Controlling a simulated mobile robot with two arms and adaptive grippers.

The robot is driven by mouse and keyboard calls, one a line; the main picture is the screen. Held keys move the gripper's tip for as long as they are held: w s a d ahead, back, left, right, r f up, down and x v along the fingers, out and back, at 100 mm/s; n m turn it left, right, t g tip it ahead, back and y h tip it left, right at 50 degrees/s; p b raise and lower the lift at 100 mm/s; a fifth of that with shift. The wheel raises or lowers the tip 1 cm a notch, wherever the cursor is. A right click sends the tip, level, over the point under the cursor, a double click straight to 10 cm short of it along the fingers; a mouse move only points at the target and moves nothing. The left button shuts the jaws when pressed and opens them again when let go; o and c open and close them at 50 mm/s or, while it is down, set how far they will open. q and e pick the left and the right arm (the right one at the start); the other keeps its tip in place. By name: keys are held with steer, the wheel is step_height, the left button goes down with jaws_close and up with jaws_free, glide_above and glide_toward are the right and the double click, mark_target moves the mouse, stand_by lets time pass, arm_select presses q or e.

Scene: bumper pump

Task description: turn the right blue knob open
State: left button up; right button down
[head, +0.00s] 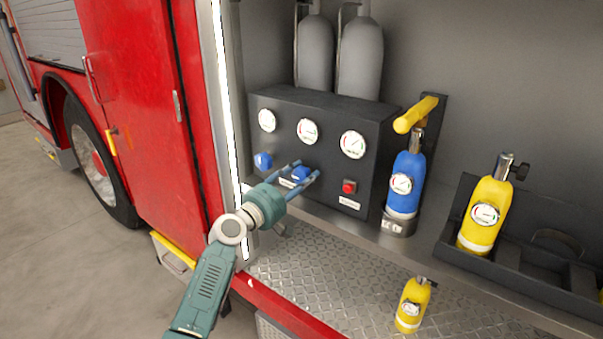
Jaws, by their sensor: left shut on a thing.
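Two blue knobs sit on the front of a dark control panel (325,160) inside the truck's compartment. The right blue knob (301,174) is between the fingers of my left gripper (304,174), which is shut on it. The gripper reaches it from the lower left, and the fingers hide part of the knob and its label. The left blue knob (263,161) is free, just left of the gripper. My right gripper does not show.
A red button (349,187) is right of the gripper on the panel. A blue bottle (406,185) stands beside the panel. A yellow bottle (485,215) leans in a black tray (525,240), and a small yellow bottle (411,308) stands on the metal floor.

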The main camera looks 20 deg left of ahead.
arm_select(q)
steer(key=n, duration=0.1)
steer(key=n+p, duration=0.1)
steer(key=n, duration=0.1)
steer(key=n+p, duration=0.1)
steer(key=shift+d+f+n, duration=0.25)
steer(key=shift+f+n, duration=0.05)
steer(key=shift+n+p, duration=0.3)
steer(key=o, duration=1.1)
steer(key=shift+s, duration=0.1)
steer(key=shift+o, duration=0.3)
steer(key=shift+r, duration=0.2)
steer(key=shift+s+a, duration=0.25)
steer(key=shift+s, duration=0.1)
steer(key=v, duration=1.1)
steer(key=shift+d, duration=0.25)
